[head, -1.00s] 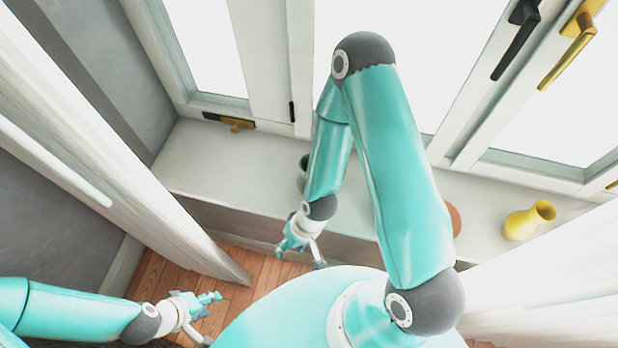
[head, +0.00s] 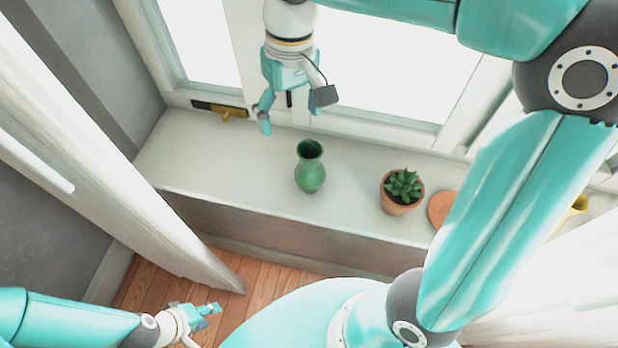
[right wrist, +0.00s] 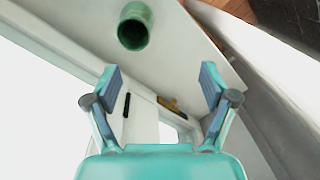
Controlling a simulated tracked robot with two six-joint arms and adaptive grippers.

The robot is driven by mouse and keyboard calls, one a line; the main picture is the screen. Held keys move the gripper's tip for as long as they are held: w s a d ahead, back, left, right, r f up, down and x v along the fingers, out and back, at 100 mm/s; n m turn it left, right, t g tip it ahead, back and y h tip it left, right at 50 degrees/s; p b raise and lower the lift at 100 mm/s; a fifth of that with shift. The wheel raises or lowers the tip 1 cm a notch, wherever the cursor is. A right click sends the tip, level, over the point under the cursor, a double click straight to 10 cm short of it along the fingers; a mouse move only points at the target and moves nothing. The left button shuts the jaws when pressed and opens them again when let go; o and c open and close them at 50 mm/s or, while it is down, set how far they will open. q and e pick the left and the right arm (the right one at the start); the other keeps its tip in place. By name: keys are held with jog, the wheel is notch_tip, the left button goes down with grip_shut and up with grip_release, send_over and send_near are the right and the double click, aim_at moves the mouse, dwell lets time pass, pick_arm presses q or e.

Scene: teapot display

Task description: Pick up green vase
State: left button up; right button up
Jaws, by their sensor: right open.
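The green vase (head: 310,168) stands upright on the white window sill in the head view, left of a potted plant. In the right wrist view the vase (right wrist: 134,27) shows near the top, with its round dark mouth facing the camera. My right gripper (head: 288,126) is open and empty, above the sill and left of the vase, apart from it. Its two fingers (right wrist: 158,92) are spread wide in the right wrist view, with the vase beyond their tips. My left gripper (head: 208,309) hangs low at the lower left, over the wooden floor; its jaw opening is too small to read.
A potted succulent (head: 401,191) and a terracotta disc (head: 441,208) are right of the vase. A yellow vase (head: 579,204) is mostly hidden behind my right arm. White window frames (head: 380,128) rise behind the sill. The sill left of the vase (head: 215,160) is clear.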

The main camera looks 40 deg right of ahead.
notch_tip(320, 180, up, 4)
jog(key=s+d, duration=0.2)
jog(key=d, duration=0.1)
jog(key=h+b, duration=0.1)
send_near(310, 149)
jog(key=f, duration=0.3)
jog(key=s+f, duration=0.1)
jog(key=f, duration=0.1)
jog(key=shift+s+f, duration=0.1)
jog(key=shift+f, duration=0.3)
jog(key=shift+w+f, duration=0.2)
jog(key=shift+f, duration=1.1)
jog(key=shift+w+f, duration=0.25)
jog(key=shift+f, duration=1.1)
grip_shut()
